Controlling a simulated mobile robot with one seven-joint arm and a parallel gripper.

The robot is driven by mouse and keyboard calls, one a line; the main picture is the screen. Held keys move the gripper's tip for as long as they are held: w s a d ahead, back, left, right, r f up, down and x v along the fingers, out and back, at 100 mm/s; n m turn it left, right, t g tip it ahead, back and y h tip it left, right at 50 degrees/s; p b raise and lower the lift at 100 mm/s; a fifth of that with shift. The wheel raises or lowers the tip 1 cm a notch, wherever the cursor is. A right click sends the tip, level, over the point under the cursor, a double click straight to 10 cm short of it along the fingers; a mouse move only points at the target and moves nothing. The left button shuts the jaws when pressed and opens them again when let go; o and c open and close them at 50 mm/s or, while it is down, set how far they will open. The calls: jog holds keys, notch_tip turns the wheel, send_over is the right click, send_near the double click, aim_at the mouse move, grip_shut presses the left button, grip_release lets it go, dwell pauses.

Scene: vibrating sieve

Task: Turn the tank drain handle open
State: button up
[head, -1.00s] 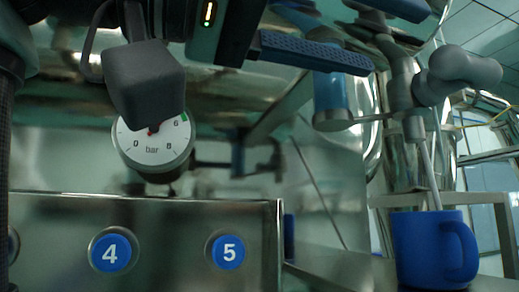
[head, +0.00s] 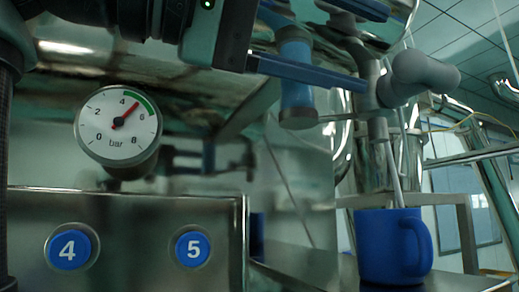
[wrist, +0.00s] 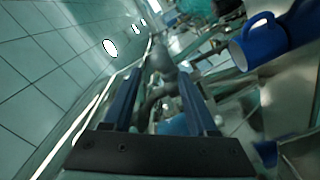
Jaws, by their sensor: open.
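The drain handle, a grey lever with a rounded end (head: 425,73), sits on a metal pipe fitting at the upper right in the head view. Its grey rounded form also shows between and beyond my fingers in the wrist view (wrist: 161,56). My gripper (head: 364,86) reaches in from the upper left, with long blue fingers ending just left of the handle. In the wrist view my gripper (wrist: 158,78) has its two fingers apart with nothing held. Whether a finger touches the handle cannot be told.
A blue mug (head: 388,250) with a thin pale rod above it stands below the handle. A pressure gauge (head: 118,125) and a metal panel with blue buttons 4 (head: 68,250) and 5 (head: 193,249) are at left. A blue cylindrical part (head: 297,85) hangs left of the pipe.

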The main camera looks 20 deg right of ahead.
aim_at(445, 90)
jog(key=shift+d+r+p, duration=0.1)
jog(key=shift+d+p, duration=0.25)
jog(key=shift+d, duration=0.25)
jog(key=d+p, duration=0.1)
jog(key=d, duration=0.2)
jog(key=d+p, duration=0.2)
jog(key=d, duration=0.2)
jog(key=w+d+p, duration=0.1)
jog(key=d+p, duration=0.1)
jog(key=d, duration=0.1)
jog(key=shift+d, duration=0.85)
grip_shut()
